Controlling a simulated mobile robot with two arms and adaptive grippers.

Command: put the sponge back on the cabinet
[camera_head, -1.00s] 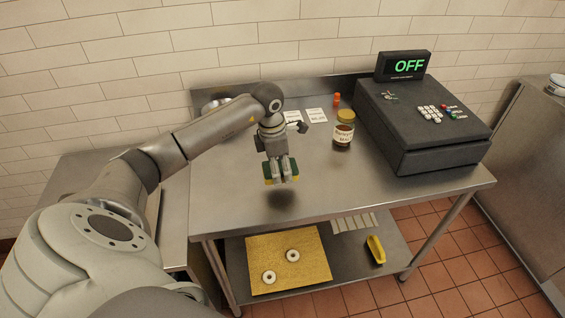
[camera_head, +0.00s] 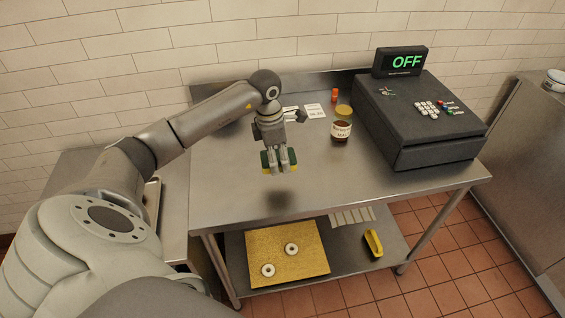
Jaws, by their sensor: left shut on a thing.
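The sponge (camera_head: 266,161), green on top and yellow below, is held by my left gripper (camera_head: 279,168). The fingers are shut on it and hide its middle. The gripper points down and holds the sponge above the steel table (camera_head: 335,182), with a dark shadow on the tabletop below it. My right gripper is not in view. I cannot tell which piece of furniture is the cabinet; a large steel unit (camera_head: 535,185) stands at the right edge.
A black cash register (camera_head: 425,125) reading OFF fills the table's right side. A brown jar (camera_head: 341,131) and a small red-orange bottle (camera_head: 334,96) stand left of it. The lower shelf holds a yellow board (camera_head: 262,243) with two white rings and a yellow object (camera_head: 373,243).

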